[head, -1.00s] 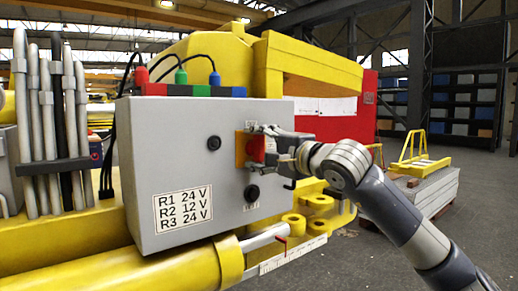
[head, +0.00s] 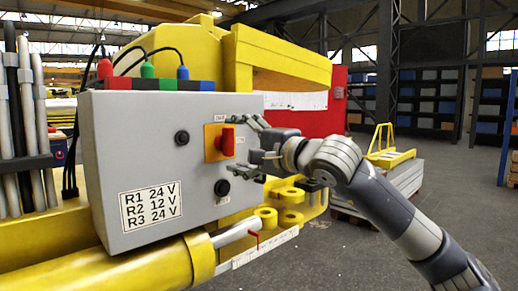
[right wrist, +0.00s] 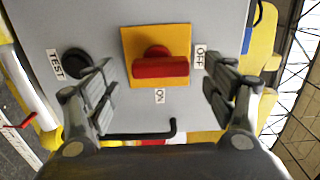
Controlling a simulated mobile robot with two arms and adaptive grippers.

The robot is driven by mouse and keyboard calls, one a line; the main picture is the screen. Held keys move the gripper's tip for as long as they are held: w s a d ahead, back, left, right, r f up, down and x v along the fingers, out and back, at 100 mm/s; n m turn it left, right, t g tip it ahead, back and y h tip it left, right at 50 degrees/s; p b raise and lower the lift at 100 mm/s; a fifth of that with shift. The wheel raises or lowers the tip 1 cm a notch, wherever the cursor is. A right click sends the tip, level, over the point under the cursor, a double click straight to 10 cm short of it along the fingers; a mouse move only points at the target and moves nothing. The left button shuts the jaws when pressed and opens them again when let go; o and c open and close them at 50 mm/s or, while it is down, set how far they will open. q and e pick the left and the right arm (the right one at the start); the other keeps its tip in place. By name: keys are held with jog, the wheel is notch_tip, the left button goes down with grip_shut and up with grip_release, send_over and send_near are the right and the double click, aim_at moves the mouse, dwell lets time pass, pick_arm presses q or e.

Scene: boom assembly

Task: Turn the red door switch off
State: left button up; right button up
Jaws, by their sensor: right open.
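The red door switch (head: 227,141) sits on a yellow square plate on the front of a grey control box (head: 130,125). In the right wrist view, the red handle (right wrist: 160,67) lies in line with the OFF label (right wrist: 200,57), and the ON label (right wrist: 159,96) is below it. In the head view the handle stands upright. My right gripper (head: 242,148) is open and empty, just in front of the switch and apart from it. Its fingers (right wrist: 162,95) spread to either side of the handle in the right wrist view. My left gripper is not in view.
A black knob (right wrist: 80,62) labelled TEST is below the switch in the head view, and another black knob (head: 182,137) is to its left. Red, green and blue plugs stand on the box. Yellow boom parts (head: 285,55) surround it. Open floor (head: 380,250) lies to the right.

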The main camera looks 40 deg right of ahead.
jog(key=s, duration=0.7)
jog(key=shift+s+d, duration=0.2)
jog(key=shift+s, duration=0.2)
dwell(0.4)
